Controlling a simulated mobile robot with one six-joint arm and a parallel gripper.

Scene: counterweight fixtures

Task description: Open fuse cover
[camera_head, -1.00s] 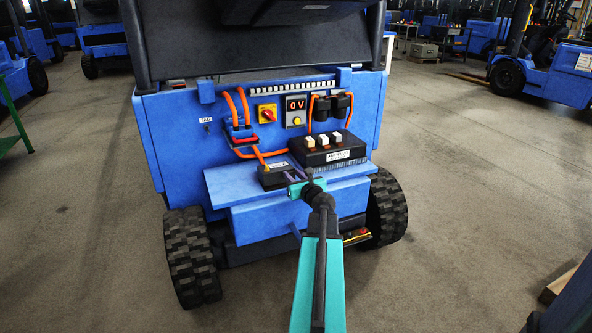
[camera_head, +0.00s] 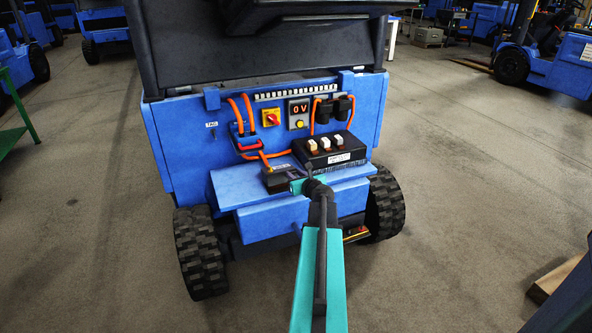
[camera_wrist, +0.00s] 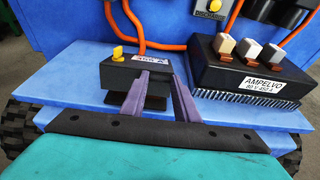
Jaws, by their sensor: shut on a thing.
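The fuse cover (camera_wrist: 122,74) is a small black box with a rating label on top, on the blue shelf of the truck. It also shows in the head view (camera_head: 272,183), partly behind my gripper. A yellow knob (camera_wrist: 118,53) stands at its left back corner. My gripper (camera_wrist: 160,76) has its two purple fingers at the front right of the cover and is shut on it. The part between the fingers is dark, and I cannot tell whether the cover is lifted. Dark surfaces show under its front edge.
A black controller (camera_wrist: 240,79) with several posts and a finned lower edge stands close on the right. Orange cables (camera_wrist: 139,25) run behind the cover. A red-yellow switch (camera_head: 271,118) and a display reading 0 V (camera_head: 298,107) are on the panel. The shelf's left side is bare.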

